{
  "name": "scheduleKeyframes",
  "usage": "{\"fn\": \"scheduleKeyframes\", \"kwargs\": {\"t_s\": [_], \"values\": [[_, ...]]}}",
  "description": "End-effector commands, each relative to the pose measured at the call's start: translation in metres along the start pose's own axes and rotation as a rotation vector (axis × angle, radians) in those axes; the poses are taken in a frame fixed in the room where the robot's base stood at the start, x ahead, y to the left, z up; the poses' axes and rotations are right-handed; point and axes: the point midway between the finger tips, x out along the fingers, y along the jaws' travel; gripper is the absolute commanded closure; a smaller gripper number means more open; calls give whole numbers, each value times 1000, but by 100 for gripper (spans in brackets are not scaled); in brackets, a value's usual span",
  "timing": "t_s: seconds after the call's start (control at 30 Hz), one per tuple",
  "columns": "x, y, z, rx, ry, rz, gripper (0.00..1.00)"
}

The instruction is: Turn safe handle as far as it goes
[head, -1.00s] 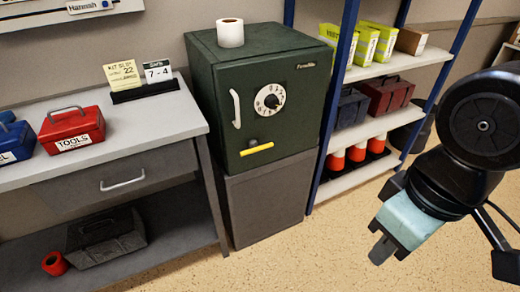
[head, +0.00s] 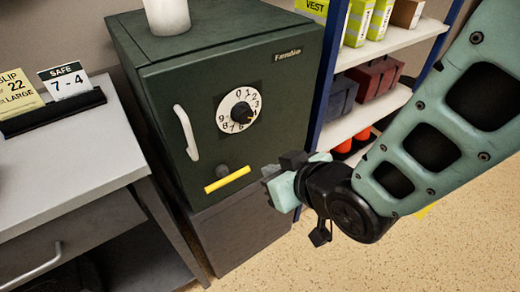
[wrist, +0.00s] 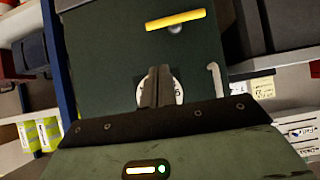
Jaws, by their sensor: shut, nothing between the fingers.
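The dark green safe (head: 222,88) stands shut on a grey base. Its yellow bar handle (head: 227,180) lies roughly level low on the door, on a dark hub. A white dial with a black knob (head: 239,110) is above it, and a white pull handle (head: 186,132) is at the door's left. My gripper (head: 280,167) is shut and empty, to the right of the yellow handle and apart from it. In the wrist view the view is upside down; the shut fingers (wrist: 157,87) cover part of the dial, and the yellow handle (wrist: 175,20) shows whole above them.
A desk (head: 70,165) stands close on the left, with a card reading "SAFE 7 - 4" (head: 66,83). A shelf rack with a blue post (head: 326,100) stands close on the right. A white roll (head: 166,14) sits on the safe. Floor is free in front.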

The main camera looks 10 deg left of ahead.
Motion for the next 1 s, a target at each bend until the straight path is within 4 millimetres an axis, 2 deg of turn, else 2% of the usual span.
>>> {"fn": "scheduleKeyframes", "kwargs": {"t_s": [0.57, 0.77, 1.0], "values": [[10, -3, -2, -14, 36, -3, 100], [39, -3, -3, -14, 35, -2, 100], [89, -4, -4, -15, 34, -3, 100]]}}
